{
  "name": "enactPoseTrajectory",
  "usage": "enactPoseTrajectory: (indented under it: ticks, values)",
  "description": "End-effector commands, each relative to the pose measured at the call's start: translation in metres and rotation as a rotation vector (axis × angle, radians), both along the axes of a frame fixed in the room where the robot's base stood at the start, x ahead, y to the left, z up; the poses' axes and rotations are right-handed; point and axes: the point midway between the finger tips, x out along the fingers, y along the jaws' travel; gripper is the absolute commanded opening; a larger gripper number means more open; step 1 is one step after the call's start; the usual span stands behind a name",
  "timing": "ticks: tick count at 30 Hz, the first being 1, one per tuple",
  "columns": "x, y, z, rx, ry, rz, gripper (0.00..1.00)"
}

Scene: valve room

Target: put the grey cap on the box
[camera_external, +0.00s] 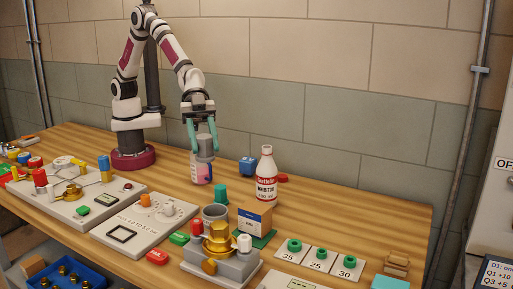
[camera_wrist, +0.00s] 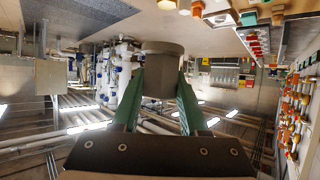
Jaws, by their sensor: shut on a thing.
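My gripper (camera_external: 203,145) points down above the table and its two teal fingers are shut on the grey cap (camera_external: 205,149). The grey cap also shows in the wrist view (camera_wrist: 162,62), between the fingertips (camera_wrist: 160,85). A clear and pink jar (camera_external: 201,172) shows directly below the cap; I cannot tell whether the cap touches it. The blue and white box (camera_external: 254,222) stands on a green base at the front middle, right of and nearer the camera than my gripper. The box cannot be clearly made out in the wrist view.
A white bottle with a red label (camera_external: 266,178) stands right of my gripper. A grey cup (camera_external: 215,213), a teal piece (camera_external: 220,194) and a brass valve (camera_external: 218,238) crowd the area near the box. A blue item (camera_external: 248,166) stands at the back. Panels cover the left side.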

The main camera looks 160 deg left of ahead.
Motion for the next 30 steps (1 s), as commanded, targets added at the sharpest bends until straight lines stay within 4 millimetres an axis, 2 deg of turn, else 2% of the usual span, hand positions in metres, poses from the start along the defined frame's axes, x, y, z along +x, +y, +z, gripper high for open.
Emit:
enactPoseTrajectory:
  ticks: [3, 8, 15, 20, 23, 27, 30]
  values:
    - [0.0, 0.0, -0.02, -0.004, 0.001, 0.002, 0.0]
    - [0.0, 0.008, -0.036, 0.001, -0.001, 0.004, 0.0]
    - [0.0, 0.08, -0.08, 0.0, -0.001, 0.008, 0.0]
    - [0.001, 0.112, -0.099, 0.001, -0.002, 0.005, 0.0]
    - [0.001, 0.118, -0.11, 0.0, 0.0, 0.003, 0.0]
    - [0.001, 0.118, -0.138, -0.002, 0.0, 0.003, 0.0]
    - [0.001, 0.118, -0.143, 0.0, -0.001, 0.003, 0.0]
